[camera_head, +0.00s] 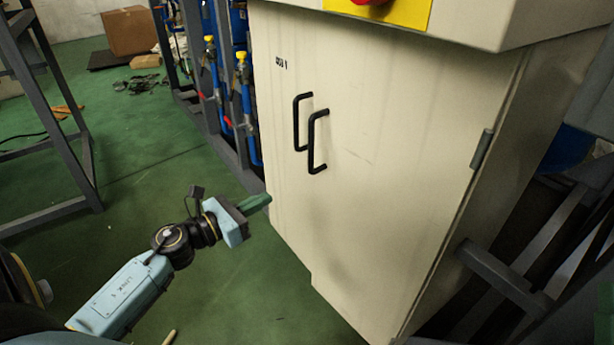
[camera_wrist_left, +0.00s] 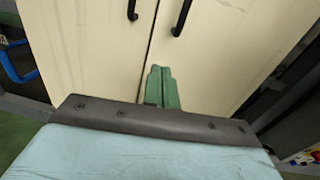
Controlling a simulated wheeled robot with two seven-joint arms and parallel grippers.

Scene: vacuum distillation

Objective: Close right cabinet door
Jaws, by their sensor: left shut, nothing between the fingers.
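The beige cabinet fills the middle of the head view. Its right door (camera_head: 400,150) looks flush with the front, with a black handle (camera_head: 317,141) and a hinge at its right edge. The left door's handle (camera_head: 300,122) is just beside it. My left gripper (camera_head: 256,202) is shut and empty, low in front of the cabinet's left side. In the left wrist view its green fingers (camera_wrist_left: 161,88) are together, below the two handles and near the seam between the doors. Whether they touch the cabinet I cannot tell.
A grey metal frame (camera_head: 60,140) stands at the left. Blue pipes with yellow caps (camera_head: 243,90) run beside the cabinet's left side. Grey bars (camera_head: 510,280) stand close at the right. A cardboard box (camera_head: 128,31) is at the back. Green floor (camera_head: 120,215) is clear around my left arm.

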